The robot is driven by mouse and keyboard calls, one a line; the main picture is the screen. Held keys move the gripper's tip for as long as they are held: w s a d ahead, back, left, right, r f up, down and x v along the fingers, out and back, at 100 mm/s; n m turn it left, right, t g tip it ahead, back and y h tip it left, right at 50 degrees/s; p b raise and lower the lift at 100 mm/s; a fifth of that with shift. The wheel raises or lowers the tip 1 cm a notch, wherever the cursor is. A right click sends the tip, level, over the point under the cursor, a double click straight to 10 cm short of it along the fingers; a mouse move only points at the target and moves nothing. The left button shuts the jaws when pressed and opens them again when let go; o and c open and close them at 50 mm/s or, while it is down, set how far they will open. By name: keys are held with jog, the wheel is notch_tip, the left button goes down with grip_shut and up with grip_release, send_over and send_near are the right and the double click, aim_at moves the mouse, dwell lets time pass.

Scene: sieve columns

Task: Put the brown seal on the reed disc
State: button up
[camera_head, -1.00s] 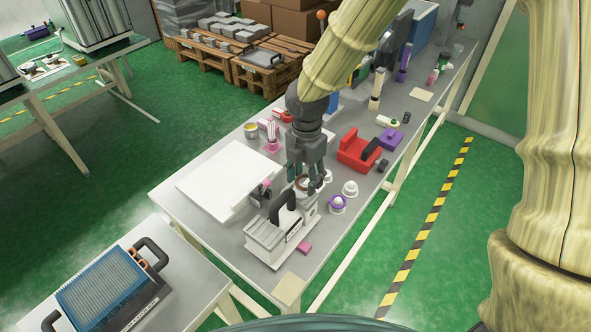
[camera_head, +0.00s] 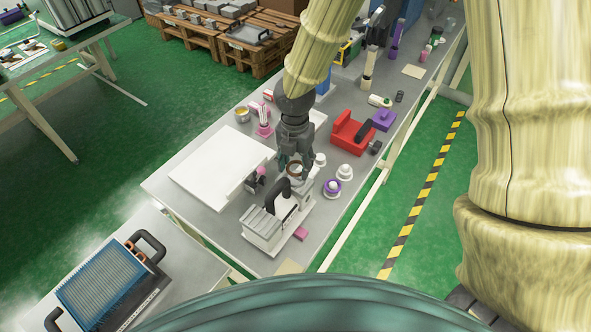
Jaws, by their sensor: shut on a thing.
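My gripper (camera_head: 296,168) points down over the far end of a white and grey bench device (camera_head: 272,222) with a black handle. It is shut on the brown seal (camera_head: 293,170), a small brown ring partly hidden by the fingers. The seal is at or just above the device's far end; I cannot tell whether it touches. No part is clearly recognisable as the reed disc. Several small round white pieces stand to the right of the gripper: one white piece (camera_head: 320,159), a white piece with a knob (camera_head: 344,171), and a purple-ringed white piece (camera_head: 332,187).
A white board (camera_head: 218,165) lies at left on the grey table. A red holder (camera_head: 350,138), a purple block (camera_head: 383,119) and a pink stand (camera_head: 264,128) stand farther back. A pink block (camera_head: 300,233) lies near the device's right side.

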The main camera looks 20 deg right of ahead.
aim_at(295, 179)
jog(key=shift+f+p, duration=0.35)
jog(key=shift+f, duration=1.4)
jog(key=shift+f, duration=0.15)
jog(key=o, duration=0.7)
jog(key=shift+r+b, duration=1)
jog(key=shift+r, duration=5.15)
